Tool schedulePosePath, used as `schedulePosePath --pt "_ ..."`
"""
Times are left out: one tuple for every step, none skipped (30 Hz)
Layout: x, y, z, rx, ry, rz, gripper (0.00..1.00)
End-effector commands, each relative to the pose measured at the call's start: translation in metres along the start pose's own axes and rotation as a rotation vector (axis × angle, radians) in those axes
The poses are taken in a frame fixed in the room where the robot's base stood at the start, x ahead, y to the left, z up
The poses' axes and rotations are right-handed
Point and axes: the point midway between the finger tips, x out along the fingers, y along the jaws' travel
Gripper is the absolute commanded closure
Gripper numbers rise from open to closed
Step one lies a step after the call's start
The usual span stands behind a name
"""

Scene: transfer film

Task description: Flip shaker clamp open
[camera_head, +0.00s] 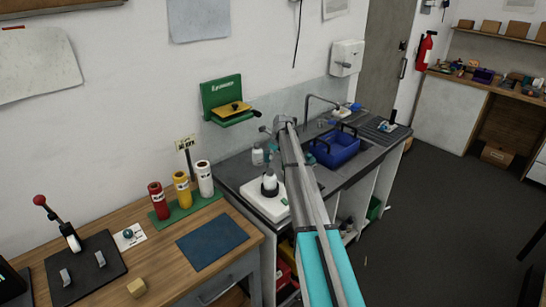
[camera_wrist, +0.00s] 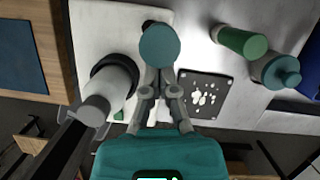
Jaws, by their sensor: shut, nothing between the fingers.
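A white shaker base (camera_wrist: 95,25) fills the upper left of the wrist view, and in the head view it is on the grey bench (camera_head: 265,208). A pale bottle (camera_wrist: 98,108) stands in a black ring-shaped holder (camera_wrist: 128,68) on it; the bottle also shows in the head view (camera_head: 270,181). A round teal knob (camera_wrist: 160,45), which looks like the clamp's lever end, is right at my fingertips. My gripper (camera_wrist: 159,77) is shut with nothing between its fingers. I cannot tell whether it touches the knob. Whatever joins the knob to the base is hidden.
A dark tile with white marks (camera_wrist: 203,94) lies right of my gripper. Two bottles, one green (camera_wrist: 240,42) and one teal-capped (camera_wrist: 275,70), stand beyond it. A blue basin (camera_head: 335,147) is in the sink area. A wooden table (camera_head: 165,240) adjoins on the left.

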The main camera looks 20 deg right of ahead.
Motion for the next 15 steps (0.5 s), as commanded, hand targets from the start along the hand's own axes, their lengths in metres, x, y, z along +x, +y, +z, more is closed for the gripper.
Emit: schedulePosePath --pt "-0.0003 -0.0021 0.0016 0.002 -0.003 -0.002 1.00" --pt "-0.0004 -0.0027 0.0018 0.003 -0.003 -0.002 1.00" --pt "-0.0006 -0.0034 0.0019 0.003 -0.004 -0.002 1.00" --pt "-0.0006 -0.0038 0.0021 0.004 -0.004 -0.003 1.00" --pt "-0.0007 -0.0042 0.0022 0.004 -0.004 -0.003 1.00" --pt "-0.0007 -0.0045 0.0025 0.005 -0.005 -0.003 1.00" --pt "-0.0007 -0.0047 0.0027 0.005 -0.005 -0.003 1.00" --pt "-0.0007 -0.0048 0.0028 0.005 -0.005 -0.003 1.00" --pt "-0.0007 -0.0050 0.0030 0.005 -0.006 -0.003 1.00" --pt "-0.0007 -0.0051 0.0032 0.005 -0.006 -0.004 1.00" --pt "-0.0007 -0.0052 0.0033 0.005 -0.006 -0.004 1.00" --pt "-0.0006 -0.0052 0.0034 0.005 -0.007 -0.004 1.00" --pt "-0.0006 -0.0052 0.0035 0.005 -0.007 -0.004 1.00" --pt "-0.0006 -0.0053 0.0036 0.005 -0.008 -0.004 1.00" --pt "-0.0006 -0.0053 0.0038 0.005 -0.008 -0.004 1.00"
